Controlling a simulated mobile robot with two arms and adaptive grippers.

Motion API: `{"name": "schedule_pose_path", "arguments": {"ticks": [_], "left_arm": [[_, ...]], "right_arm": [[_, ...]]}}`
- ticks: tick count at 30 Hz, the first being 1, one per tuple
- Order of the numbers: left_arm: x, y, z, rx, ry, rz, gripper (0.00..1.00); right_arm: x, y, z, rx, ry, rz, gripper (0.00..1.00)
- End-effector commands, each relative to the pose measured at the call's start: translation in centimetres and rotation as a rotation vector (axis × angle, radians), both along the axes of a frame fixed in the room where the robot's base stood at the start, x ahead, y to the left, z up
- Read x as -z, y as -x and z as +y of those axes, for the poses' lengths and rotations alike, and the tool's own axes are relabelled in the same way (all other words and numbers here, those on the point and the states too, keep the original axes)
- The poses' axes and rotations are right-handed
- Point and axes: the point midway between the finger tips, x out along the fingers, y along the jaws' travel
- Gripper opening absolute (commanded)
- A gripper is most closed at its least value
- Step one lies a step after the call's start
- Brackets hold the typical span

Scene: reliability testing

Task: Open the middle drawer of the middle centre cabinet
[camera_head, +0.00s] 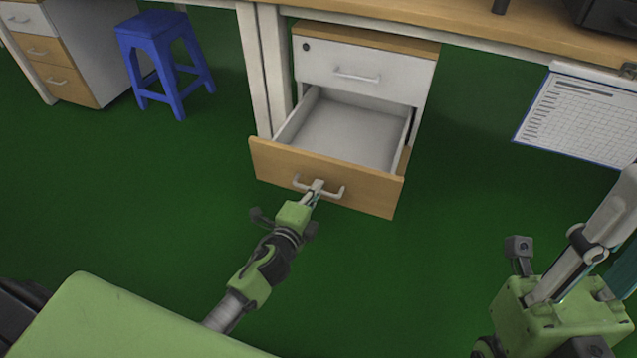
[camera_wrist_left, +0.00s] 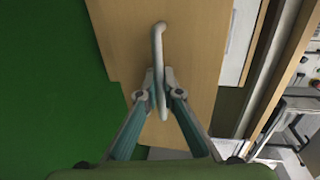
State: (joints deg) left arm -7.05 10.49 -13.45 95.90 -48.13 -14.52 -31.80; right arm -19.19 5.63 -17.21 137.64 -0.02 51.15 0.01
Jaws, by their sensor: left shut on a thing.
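The middle centre cabinet (camera_head: 365,52) stands under the desk, with a white top drawer and a lock. Its middle drawer (camera_head: 265,160) has a wooden front and is pulled well out, showing an empty white inside. My left gripper (camera_head: 316,190) is shut on the white drawer handle (camera_head: 335,194). In the left wrist view my left gripper (camera_wrist_left: 158,92) has its fingers around the handle (camera_wrist_left: 159,45), in front of the wooden drawer front (camera_wrist_left: 195,50). My right gripper (camera_head: 560,305) is at the lower right, away from the cabinet; its fingertips cannot be made out.
A blue stool (camera_head: 155,45) stands left of the cabinet. Another cabinet (camera_head: 85,45) is at the far left. A printed sheet (camera_head: 580,115) hangs from the desk edge (camera_head: 500,45) at the right. The green floor around the drawer is clear.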

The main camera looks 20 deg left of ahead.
Motion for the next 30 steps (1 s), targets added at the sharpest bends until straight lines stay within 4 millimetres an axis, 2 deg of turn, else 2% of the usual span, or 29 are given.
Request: {"name": "schedule_pose_path", "arguments": {"ticks": [13,14,15,25,30], "left_arm": [[0.0,0.3,0.0,0.0,0.0,0.0,0.0],[0.0,0.3,0.0,0.0,0.0,0.0,0.11],[0.0,0.3,0.0,0.0,0.0,0.0,0.13],[0.0,0.4,0.0,0.0,0.0,0.0,0.13],[-0.3,2.0,0.1,0.0,0.0,0.001,0.13]], "right_arm": [[0.0,0.0,0.0,-0.001,0.0,0.001,0.25],[0.0,0.0,0.0,-0.001,0.0,0.001,0.25],[0.0,0.0,0.0,-0.001,0.0,0.001,0.25],[0.2,-0.2,0.0,0.001,0.003,0.011,0.25],[0.1,-0.1,0.0,0.0,0.001,0.007,0.25]]}}
